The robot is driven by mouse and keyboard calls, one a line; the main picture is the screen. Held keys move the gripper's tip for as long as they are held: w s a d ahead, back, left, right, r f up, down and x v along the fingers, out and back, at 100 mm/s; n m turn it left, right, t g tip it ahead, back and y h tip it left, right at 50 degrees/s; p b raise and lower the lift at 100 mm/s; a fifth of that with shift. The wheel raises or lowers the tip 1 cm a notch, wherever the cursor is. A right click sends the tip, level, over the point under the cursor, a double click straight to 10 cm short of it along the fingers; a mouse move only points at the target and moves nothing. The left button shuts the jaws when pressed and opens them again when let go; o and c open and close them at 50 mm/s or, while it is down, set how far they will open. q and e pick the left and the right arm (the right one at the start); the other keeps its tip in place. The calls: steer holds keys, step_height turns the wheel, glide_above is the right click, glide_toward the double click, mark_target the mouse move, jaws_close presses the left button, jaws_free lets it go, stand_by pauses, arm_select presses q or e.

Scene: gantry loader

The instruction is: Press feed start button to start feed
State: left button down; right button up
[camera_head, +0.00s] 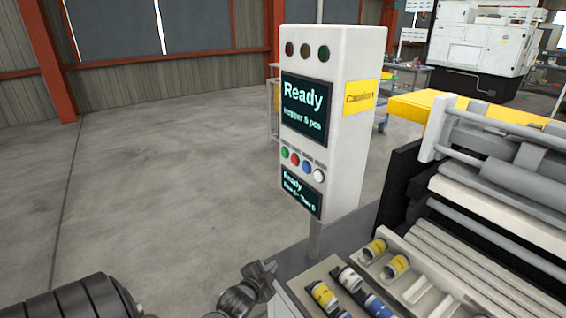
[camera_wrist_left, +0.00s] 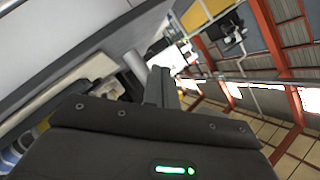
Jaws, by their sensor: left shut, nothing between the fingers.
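The white control box (camera_head: 352,110) stands on a post at the middle of the head view. Its front has a row of buttons: green (camera_head: 285,153), red (camera_head: 295,160), blue (camera_head: 306,167) and white (camera_head: 318,175). Their labels are too small to read, so I cannot tell which is feed start. The upper screen (camera_head: 306,107) reads "Ready" and the lower screen (camera_head: 301,193) also reads "Ready". My left gripper (camera_head: 262,270) is below the box, apart from the buttons. It also shows in the left wrist view (camera_wrist_left: 158,82), shut and empty. My right gripper is not in view.
A tray (camera_head: 297,284) with several yellow, white and blue cylinders lies at the bottom, right of my left gripper. The loader with rollers (camera_head: 500,185) fills the right side. Open concrete floor (camera_head: 160,170) lies left of the box.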

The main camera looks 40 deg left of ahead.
mark_target(284, 153)
arm_select(q)
steer(key=a+r+m+t+y+p, duration=0.1)
steer(key=a+r+m+t+y, duration=0.1)
steer(key=r, duration=1.4)
steer(key=a+r+m+t+y+p, duration=0.1)
steer(key=a+r+t, duration=0.5)
steer(key=r, duration=1.1)
steer(key=m+t+y, duration=0.1)
steer(key=m, duration=0.1)
steer(key=shift+s+m+t, duration=0.25)
steer(key=shift+m+t, duration=0.05)
steer(key=shift+m, duration=0.1)
steer(key=shift+w+r, duration=0.1)
steer(key=w+d+b, duration=0.1)
steer(key=w+d, duration=0.1)
steer(key=w, duration=0.6)
steer(key=shift+w+d, duration=0.15)
steer(key=shift+w, duration=0.1)
steer(key=shift+w+d, duration=0.15)
steer(key=shift+w, duration=0.2)
